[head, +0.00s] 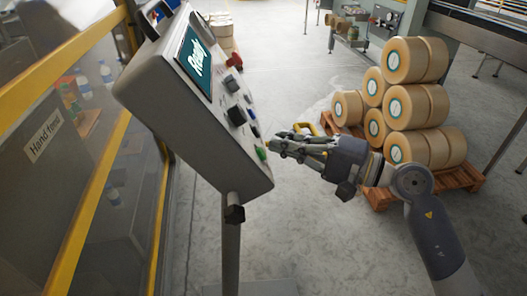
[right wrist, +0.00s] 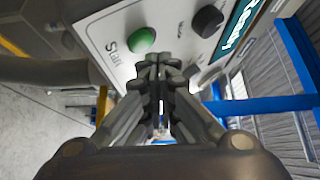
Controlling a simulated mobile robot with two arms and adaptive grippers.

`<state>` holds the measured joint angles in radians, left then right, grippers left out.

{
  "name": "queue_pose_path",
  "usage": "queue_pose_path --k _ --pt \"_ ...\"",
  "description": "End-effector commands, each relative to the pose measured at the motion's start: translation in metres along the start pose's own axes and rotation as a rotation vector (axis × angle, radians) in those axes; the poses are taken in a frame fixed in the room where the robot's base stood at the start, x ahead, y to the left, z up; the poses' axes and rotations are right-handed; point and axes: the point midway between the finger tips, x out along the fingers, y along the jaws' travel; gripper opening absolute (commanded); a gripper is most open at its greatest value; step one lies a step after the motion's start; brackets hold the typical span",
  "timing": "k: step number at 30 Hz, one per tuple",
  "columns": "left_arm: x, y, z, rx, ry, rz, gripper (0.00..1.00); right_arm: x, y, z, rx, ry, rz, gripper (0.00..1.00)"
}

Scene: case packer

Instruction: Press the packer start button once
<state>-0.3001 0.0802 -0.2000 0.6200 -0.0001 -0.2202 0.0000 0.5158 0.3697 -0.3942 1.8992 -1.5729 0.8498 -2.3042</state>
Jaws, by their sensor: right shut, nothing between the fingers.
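The packer's control panel (head: 205,115) stands tilted on a post, with a screen (head: 195,57) reading "Ready". The green start button (head: 261,153) is at the panel's lower end, and it also shows in the right wrist view (right wrist: 141,40), beside the label "Start". My right gripper (head: 272,146) is shut and empty, with its fingertips close to the green button. In the right wrist view the fingertips (right wrist: 160,62) are just below and right of the button. I cannot tell whether they touch the panel. My left gripper is not in view.
The panel also carries a red button (head: 235,60) and black knobs (head: 237,116). A yellow-framed guard (head: 70,60) labelled "Hand feed" stands at left. Large tape rolls (head: 405,105) are stacked on a wooden pallet (head: 462,178) at right. The floor between is clear.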

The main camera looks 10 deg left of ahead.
Motion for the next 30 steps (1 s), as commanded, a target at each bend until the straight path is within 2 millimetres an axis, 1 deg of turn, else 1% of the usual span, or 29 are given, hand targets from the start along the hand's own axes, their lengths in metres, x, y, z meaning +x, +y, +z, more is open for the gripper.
queue_pose_path --k 21,30 --pt "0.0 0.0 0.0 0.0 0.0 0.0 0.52 0.0 0.0 0.0 0.0 0.0 0.0 0.0" --pt "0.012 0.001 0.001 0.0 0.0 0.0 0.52 0.004 0.005 0.003 -0.002 0.0 0.0 0.0"
